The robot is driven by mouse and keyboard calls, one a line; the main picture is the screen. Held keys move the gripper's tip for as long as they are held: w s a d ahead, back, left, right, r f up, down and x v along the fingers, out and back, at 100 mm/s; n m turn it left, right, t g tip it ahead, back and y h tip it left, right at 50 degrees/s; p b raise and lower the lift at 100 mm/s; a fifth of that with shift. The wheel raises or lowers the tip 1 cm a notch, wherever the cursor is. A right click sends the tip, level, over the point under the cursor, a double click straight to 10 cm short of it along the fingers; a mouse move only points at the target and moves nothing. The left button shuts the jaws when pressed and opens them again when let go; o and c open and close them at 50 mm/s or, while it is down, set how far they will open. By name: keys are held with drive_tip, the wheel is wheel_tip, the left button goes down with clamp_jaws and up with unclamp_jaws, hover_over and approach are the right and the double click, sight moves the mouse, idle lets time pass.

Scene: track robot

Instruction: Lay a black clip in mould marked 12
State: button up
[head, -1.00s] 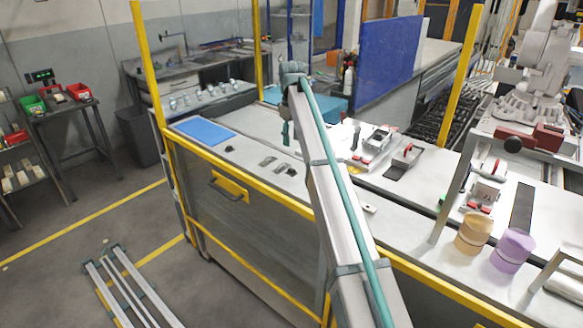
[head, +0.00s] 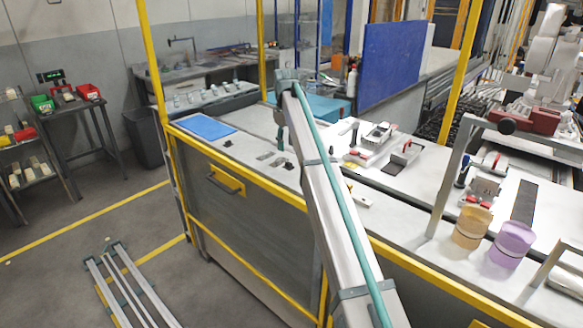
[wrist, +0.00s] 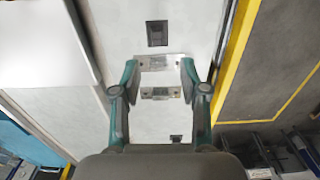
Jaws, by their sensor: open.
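My gripper (wrist: 159,67) is open and empty, pointing down over the bench top; in the head view its end (head: 280,138) is partly hidden by my arm. Two small metal plates, (wrist: 155,62) and (wrist: 160,94), lie between or just behind the fingers. A dark square piece (wrist: 157,33) lies beyond the fingertips, and a small black piece (wrist: 176,138) lies nearer the palm. In the head view a small black piece (head: 228,143) lies near the front edge, left of the grey plates (head: 265,156). I cannot tell which is the clip or read any mould number.
A yellow rail (head: 290,194) runs along the bench's front edge. A blue mat (head: 205,127) lies at the left end. Red-and-white fixtures (head: 376,136) stand behind. A tan jar (head: 472,227) and a purple jar (head: 512,244) stand at right.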

sight(289, 165)
drive_tip(key=shift+w+d+f+p, duration=0.1)
drive_tip(key=shift+f+p, duration=1)
drive_tip(key=shift+f, duration=2.55)
clamp_jaws()
